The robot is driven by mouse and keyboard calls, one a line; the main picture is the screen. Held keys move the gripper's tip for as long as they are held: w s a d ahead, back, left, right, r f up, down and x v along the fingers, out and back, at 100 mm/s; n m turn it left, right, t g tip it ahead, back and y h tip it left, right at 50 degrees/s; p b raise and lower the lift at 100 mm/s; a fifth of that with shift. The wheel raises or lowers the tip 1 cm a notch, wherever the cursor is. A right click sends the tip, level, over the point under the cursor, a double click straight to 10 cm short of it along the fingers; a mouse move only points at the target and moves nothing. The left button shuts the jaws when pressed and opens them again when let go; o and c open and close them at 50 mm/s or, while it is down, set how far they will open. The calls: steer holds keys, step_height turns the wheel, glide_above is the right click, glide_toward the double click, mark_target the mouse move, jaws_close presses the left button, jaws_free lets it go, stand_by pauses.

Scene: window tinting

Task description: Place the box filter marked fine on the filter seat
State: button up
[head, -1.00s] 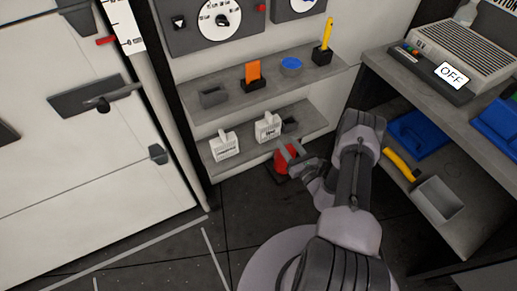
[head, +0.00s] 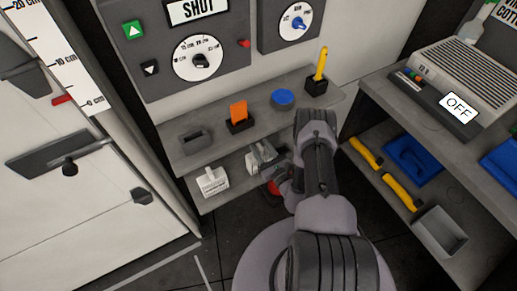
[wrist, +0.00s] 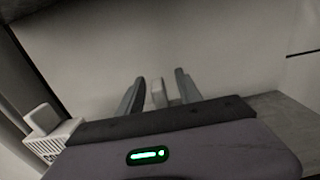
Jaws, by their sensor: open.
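Two white box filters with handles stand on the lower shelf. The left filter (head: 212,181) bears a dark mark too small to read; it also shows in the wrist view (wrist: 58,138). The right filter (head: 252,161) is partly hidden by my gripper, and its mark cannot be read now. My gripper (head: 264,157) is at this right filter. In the wrist view my open gripper (wrist: 159,92) has a finger on each side of the pale upright handle (wrist: 159,93). A dark grey open-topped block (head: 195,138) sits on the upper shelf; I cannot tell whether it is the filter seat.
The upper shelf (head: 228,124) above my gripper holds an orange piece (head: 238,112) in a black holder, a blue disc (head: 283,98) and a yellow-handled tool (head: 321,66). A red object (head: 273,186) is below my gripper. A bench (head: 400,122) stands at the right.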

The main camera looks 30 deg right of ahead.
steer(key=shift+w+f, duration=0.1)
steer(key=shift+w, duration=0.4)
steer(key=shift+s+a+r, duration=0.2)
steer(key=shift+s+r, duration=0.05)
steer(key=shift+s, duration=0.1)
steer(key=shift+c, duration=1.1)
steer(key=shift+f, duration=0.1)
jaws_close()
